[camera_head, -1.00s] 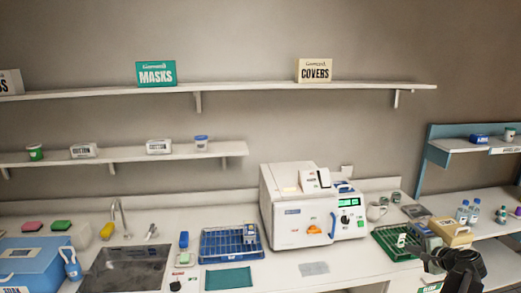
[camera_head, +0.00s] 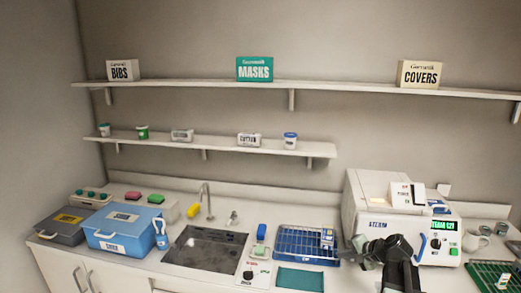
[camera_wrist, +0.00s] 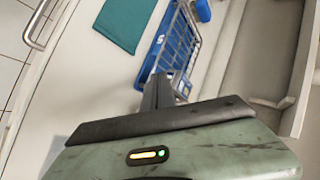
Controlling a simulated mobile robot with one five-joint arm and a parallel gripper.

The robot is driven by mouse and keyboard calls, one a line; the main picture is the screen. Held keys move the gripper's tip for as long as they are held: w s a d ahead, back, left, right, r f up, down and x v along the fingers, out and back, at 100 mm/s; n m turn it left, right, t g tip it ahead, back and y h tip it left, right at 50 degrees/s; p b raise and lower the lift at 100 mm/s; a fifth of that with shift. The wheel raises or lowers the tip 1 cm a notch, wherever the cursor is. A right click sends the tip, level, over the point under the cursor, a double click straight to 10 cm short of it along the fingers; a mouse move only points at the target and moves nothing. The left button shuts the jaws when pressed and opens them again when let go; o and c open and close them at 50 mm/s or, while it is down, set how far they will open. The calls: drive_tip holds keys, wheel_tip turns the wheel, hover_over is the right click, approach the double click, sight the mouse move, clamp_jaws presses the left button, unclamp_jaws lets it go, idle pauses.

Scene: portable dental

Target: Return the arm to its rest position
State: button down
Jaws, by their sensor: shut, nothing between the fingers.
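My arm shows at the lower right of the head view, in front of the white sterilizer (camera_head: 365,205). I cannot tell the height of the fingers above the counter.
The counter holds a sink (camera_head: 205,248), a blue box (camera_head: 122,230), a grey box (camera_head: 72,224) and a green rack (camera_head: 490,275) at the right edge. Two wall shelves (camera_head: 290,86) run above. A cabinet handle (camera_wrist: 37,25) shows in the wrist view.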

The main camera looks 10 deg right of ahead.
drive_tip(key=s+a+f+n+g, duration=0.2)
drive_tip(key=a+n, duration=0.1)
drive_tip(key=a, duration=0.6)
drive_tip(key=s+a+f+n+g, duration=0.2)
drive_tip(key=s+a+n, duration=0.1)
drive_tip(key=a, duration=0.6)
drive_tip(key=s+a+f+n+g, duration=0.2)
drive_tip(key=a+n, duration=0.1)
drive_tip(key=a, duration=0.7)
drive_tip(key=s+d+f+n+g+h, duration=0.2)
drive_tip(key=s+d+h, duration=0.2)
drive_tip(key=s, duration=0.3)
drive_tip(key=shift+s+d+n+g, duration=0.2)
drive_tip(key=shift+d+n+g, duration=0.15)
drive_tip(key=shift+d, duration=0.4)
